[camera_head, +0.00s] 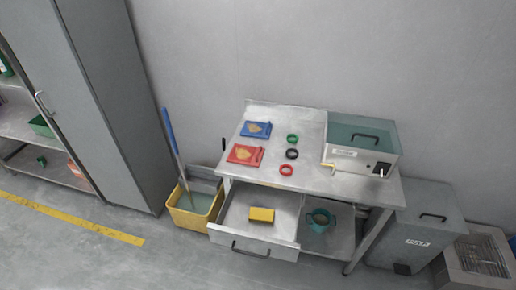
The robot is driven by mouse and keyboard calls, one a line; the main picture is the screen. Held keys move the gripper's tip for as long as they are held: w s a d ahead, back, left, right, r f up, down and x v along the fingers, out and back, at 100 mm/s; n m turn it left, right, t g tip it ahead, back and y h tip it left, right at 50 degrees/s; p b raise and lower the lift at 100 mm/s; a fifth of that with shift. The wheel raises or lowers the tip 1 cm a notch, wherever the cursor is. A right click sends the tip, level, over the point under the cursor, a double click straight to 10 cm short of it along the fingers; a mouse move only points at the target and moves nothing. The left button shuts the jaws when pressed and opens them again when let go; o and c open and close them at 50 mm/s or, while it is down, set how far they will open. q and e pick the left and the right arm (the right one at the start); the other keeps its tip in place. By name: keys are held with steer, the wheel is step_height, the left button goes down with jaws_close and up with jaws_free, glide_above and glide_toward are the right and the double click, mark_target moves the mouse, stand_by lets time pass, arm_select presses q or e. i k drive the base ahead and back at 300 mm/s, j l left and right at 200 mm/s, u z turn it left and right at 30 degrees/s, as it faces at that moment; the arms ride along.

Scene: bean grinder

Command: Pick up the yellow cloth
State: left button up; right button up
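The yellow cloth (262,215) is a small folded yellow block lying in an open drawer (237,222) under the metal table (313,141). The drawer is pulled out toward the front, with a dark handle on its face. Nothing touches the cloth or covers it from above. Neither of my grippers shows in the head view.
On the table are a grey machine with a green lid (361,135), a blue board (255,130), a red board (245,155) and several coloured rings. A yellow mop bucket (187,218) stands left of the drawer. A grey bin (420,222) stands right. The floor in front is clear.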

mark_target(256, 215)
steer(key=z, duration=5)
steer(key=u, duration=4.95)
steer(key=i+j+z, duration=0.2)
steer(key=i+j, duration=0.3)
steer(key=i+j+z, duration=0.15)
steer(key=i+j, duration=0.3)
steer(key=j, duration=0.2)
